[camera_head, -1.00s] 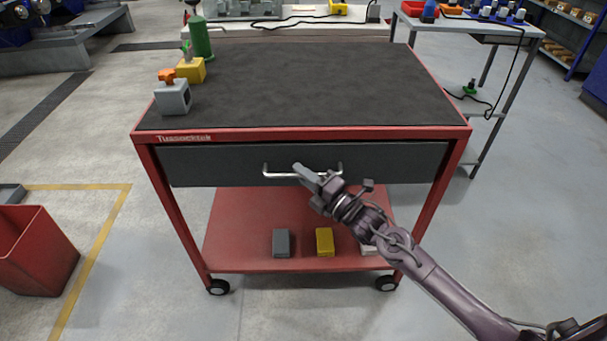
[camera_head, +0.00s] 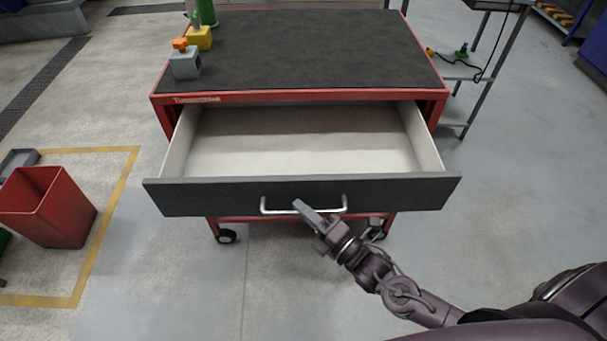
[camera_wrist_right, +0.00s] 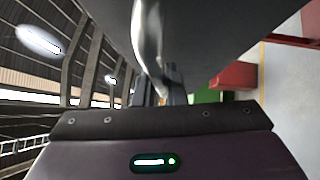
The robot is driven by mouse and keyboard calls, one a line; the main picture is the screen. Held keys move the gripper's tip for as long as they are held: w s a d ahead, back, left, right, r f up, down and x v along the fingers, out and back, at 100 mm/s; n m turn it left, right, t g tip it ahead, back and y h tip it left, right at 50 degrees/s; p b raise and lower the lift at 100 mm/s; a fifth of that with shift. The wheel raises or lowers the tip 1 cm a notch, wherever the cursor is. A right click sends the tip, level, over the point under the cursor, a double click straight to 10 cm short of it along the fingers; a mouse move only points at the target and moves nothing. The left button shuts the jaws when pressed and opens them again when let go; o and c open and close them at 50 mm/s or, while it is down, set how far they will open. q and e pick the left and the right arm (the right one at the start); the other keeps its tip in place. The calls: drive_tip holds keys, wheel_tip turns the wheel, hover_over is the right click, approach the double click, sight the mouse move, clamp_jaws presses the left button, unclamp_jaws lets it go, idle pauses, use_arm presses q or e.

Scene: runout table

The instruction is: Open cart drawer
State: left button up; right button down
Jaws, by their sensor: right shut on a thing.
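The cart (camera_head: 300,97) is red with a dark top mat. Its dark-fronted drawer (camera_head: 400,190) stands well out from the frame, and its pale inside shows empty. A silver bar handle (camera_head: 275,211) is on the drawer front. My right gripper (camera_head: 303,207) is shut on the handle at about its middle, with the arm reaching in from the lower right. In the right wrist view the handle (camera_wrist_right: 150,45) runs down between the fingers, close to the dark drawer front (camera_wrist_right: 225,30). My left gripper is in neither view.
A red bin (camera_head: 50,210) stands on the floor at left. A side table (camera_head: 480,75) with a cable is at right.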

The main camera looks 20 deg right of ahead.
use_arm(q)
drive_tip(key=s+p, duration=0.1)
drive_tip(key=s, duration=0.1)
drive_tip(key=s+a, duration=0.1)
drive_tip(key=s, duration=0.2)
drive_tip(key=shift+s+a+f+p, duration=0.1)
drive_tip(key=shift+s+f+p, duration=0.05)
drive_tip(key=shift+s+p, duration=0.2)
use_arm(e)
drive_tip(key=s+a, duration=0.1)
drive_tip(key=s, duration=0.5)
drive_tip(key=shift+a, duration=0.35)
drive_tip(key=shift+s, duration=0.1)
drive_tip(key=c, duration=1.5)
unclamp_jaws()
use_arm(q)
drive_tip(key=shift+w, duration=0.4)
use_arm(e)
drive_tip(key=v, duration=0.7)
drive_tip(key=shift+s+d, duration=0.15)
drive_tip(key=shift+s, duration=0.2)
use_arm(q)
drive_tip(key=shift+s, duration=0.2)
